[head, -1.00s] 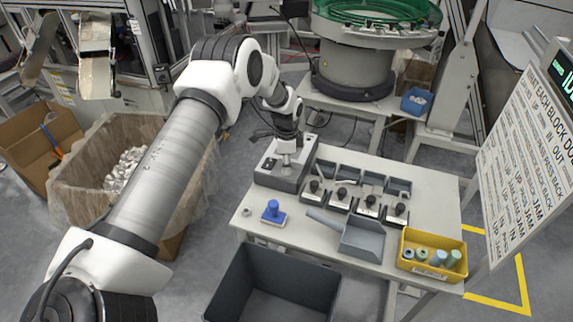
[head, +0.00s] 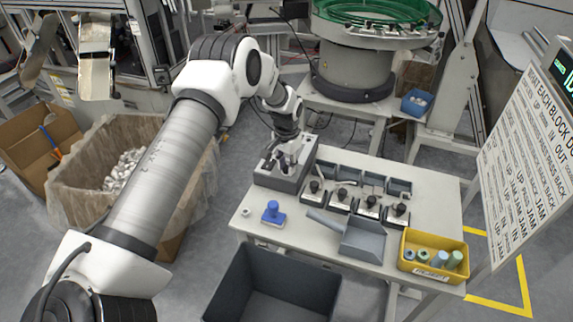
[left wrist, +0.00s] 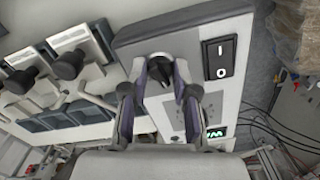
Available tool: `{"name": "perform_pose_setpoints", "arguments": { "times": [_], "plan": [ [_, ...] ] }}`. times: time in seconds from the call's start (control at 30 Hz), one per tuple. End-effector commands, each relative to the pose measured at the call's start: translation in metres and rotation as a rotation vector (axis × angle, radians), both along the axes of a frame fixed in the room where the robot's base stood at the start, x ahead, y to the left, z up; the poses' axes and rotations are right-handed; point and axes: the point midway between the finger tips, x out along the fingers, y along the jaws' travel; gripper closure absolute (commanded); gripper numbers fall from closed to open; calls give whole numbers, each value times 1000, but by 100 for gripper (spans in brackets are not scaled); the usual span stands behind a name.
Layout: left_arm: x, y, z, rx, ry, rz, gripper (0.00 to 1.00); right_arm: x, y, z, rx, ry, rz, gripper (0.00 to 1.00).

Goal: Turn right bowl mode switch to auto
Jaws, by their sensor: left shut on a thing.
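A grey control box (head: 268,178) stands at the left back corner of the worktable. In the left wrist view the box (left wrist: 190,42) bears a black rotary switch knob (left wrist: 156,76), a black rocker switch marked I and O (left wrist: 220,57), and a small green-lit display (left wrist: 215,133). My left gripper (head: 281,163) is down at the box's top. In the left wrist view its fingers (left wrist: 160,88) are shut on the switch knob, one on each side. They partly hide the knob and any mode marks around it. My right gripper is not in view.
Several small bins with black knobs (head: 370,202) stand right of the box. A blue stamp-like block (head: 272,211), grey scoop (head: 362,243) and yellow bin (head: 433,272) lie nearer the front. A green bowl feeder (head: 375,18) stands behind; a sign (head: 530,155) rises at right.

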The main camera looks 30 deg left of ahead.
Motion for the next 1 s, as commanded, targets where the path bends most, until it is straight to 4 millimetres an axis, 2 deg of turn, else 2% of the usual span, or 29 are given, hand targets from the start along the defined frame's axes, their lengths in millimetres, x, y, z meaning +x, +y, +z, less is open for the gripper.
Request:
{"name": "perform_pose_setpoints", "arguments": {
  "times": [0.03, 0.5, 1.0],
  "plan": [
    [-4, -1, -5, -2, 12, 42, 100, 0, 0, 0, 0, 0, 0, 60],
    [-4, -1, -5, -1, 13, 415, 100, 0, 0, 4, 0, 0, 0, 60],
    [-4, -1, -5, -1, 12, 532, 100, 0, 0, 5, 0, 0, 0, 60]
  ]
}}
